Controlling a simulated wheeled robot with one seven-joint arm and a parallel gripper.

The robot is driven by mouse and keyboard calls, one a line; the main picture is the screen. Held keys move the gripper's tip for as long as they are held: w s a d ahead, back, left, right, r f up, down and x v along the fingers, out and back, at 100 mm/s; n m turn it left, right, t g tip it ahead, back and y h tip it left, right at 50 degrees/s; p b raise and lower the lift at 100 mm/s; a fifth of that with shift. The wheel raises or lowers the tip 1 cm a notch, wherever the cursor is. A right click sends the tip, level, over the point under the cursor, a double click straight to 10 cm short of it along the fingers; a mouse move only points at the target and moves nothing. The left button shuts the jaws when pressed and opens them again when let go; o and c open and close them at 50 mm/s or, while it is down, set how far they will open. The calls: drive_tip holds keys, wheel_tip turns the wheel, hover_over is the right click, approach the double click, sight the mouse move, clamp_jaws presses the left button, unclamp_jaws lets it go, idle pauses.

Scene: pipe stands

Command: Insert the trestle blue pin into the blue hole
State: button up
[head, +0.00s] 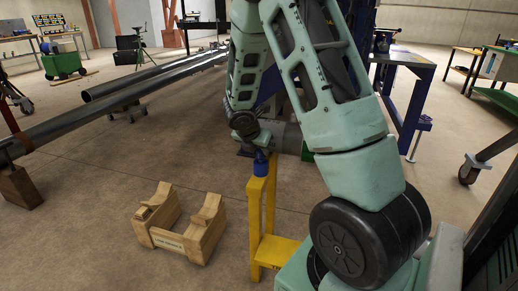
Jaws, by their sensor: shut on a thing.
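A blue piece (261,164), which looks like the blue pin, is at the top of a yellow post (256,215), part of a yellow stand. My gripper (262,150) is small and dark in the head view, pointing down directly above the post. It is shut on the blue pin, though its fingers are hard to make out. The blue hole cannot be seen. Whether the pin is inside the post or only touching its top, I cannot tell.
A wooden cradle (180,222) stands on the floor left of the yellow stand. Long grey pipes (110,115) lie on supports at the left. A grey cylinder with a green part (307,155) is behind my gripper. A blue frame (412,100) stands at the right.

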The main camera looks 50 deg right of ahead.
drive_tip(key=shift+f+b, duration=0.4)
drive_tip(key=shift+f, duration=0.1)
drive_tip(key=o, duration=1.2)
drive_tip(key=shift+r, duration=0.1)
drive_tip(key=shift+p+v, duration=1.75)
drive_tip(key=shift+v, duration=0.65)
drive_tip(key=shift+a, duration=0.1)
drive_tip(key=p+v, duration=0.6)
drive_tip(key=v, duration=1.1)
drive_tip(key=shift+s+a+r, duration=0.15)
drive_tip(key=shift+a, duration=0.05)
